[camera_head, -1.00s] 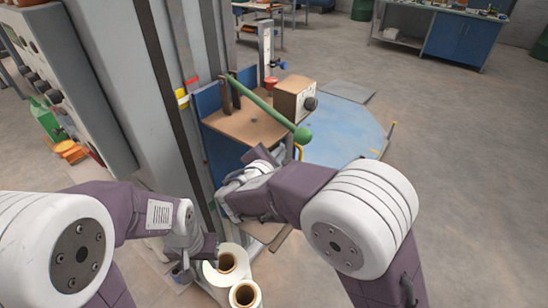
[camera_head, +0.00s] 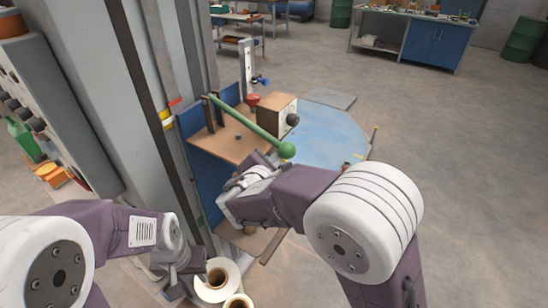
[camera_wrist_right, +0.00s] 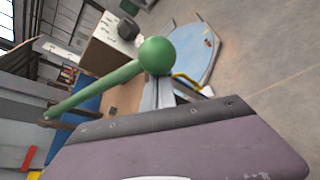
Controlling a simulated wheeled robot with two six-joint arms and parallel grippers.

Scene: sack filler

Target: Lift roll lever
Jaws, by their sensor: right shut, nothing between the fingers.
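The green roll lever (camera_head: 245,122) slopes down from a dark bracket to its round green knob (camera_head: 287,150), above a brown board. The lever also shows in the right wrist view (camera_wrist_right: 95,88), where its knob (camera_wrist_right: 157,56) covers part of my fingers. My right gripper (camera_wrist_right: 164,92) is shut and empty, close to the knob end. I cannot tell whether it touches the lever. In the head view its tips are mostly hidden by my wrist, below the lever. My left gripper (camera_head: 183,270) is low at the left beside the white rolls; its jaws are unclear.
White rolls (camera_head: 232,275) stand below, by my left gripper. A box with a dark knob (camera_head: 270,113) sits on the brown board (camera_head: 225,140) behind the lever. A grey machine column (camera_head: 95,100) stands at the left. The floor at the right is clear.

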